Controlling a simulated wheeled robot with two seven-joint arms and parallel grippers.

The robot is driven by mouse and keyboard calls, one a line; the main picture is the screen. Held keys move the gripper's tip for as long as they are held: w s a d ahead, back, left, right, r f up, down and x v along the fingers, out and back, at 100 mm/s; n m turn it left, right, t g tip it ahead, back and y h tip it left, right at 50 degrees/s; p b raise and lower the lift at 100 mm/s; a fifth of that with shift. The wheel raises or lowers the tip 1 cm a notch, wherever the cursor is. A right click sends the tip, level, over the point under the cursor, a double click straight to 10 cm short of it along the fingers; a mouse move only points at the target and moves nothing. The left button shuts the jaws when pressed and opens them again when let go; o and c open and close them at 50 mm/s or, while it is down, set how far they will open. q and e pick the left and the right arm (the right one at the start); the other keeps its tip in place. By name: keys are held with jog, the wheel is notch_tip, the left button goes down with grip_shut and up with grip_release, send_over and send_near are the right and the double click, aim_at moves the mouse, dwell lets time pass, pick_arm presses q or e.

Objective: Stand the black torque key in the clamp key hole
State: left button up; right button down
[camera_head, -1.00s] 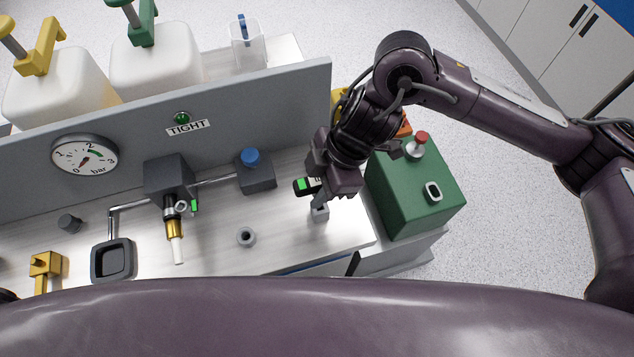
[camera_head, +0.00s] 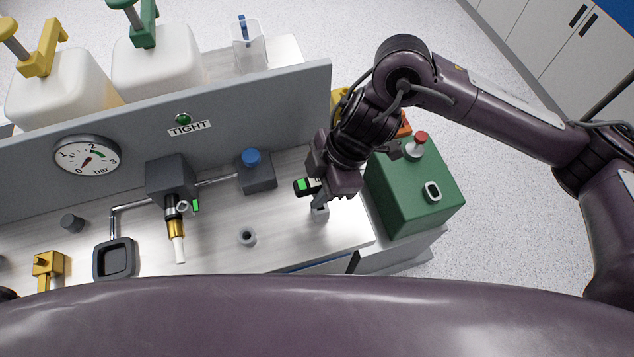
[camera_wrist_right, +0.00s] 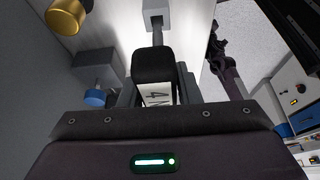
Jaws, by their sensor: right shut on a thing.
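The black torque key (camera_head: 308,186) is in my right gripper (camera_head: 325,192), which is shut on its handle. In the head view this block (camera_head: 319,213) stands on the bench right below the gripper. I cannot tell how deep the shaft tip sits in it. A round grey collar with a hole (camera_head: 247,236) stands to the left. I cannot tell for sure which is the clamp key hole. My left gripper is not in view.
A dark block with a brass and white nozzle (camera_head: 177,235) and a blue-knobbed block (camera_head: 254,172) stand left. A green box (camera_head: 415,185) is close on the right. A grey panel (camera_head: 230,113) with gauge and TIGHT sign rises behind.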

jog(key=shift+f, duration=0.2)
jog(key=shift+f+b, duration=1.75)
jog(key=shift+f, duration=0.65)
jog(key=c, duration=1)
grip_release()
jog(key=shift+o, duration=0.2)
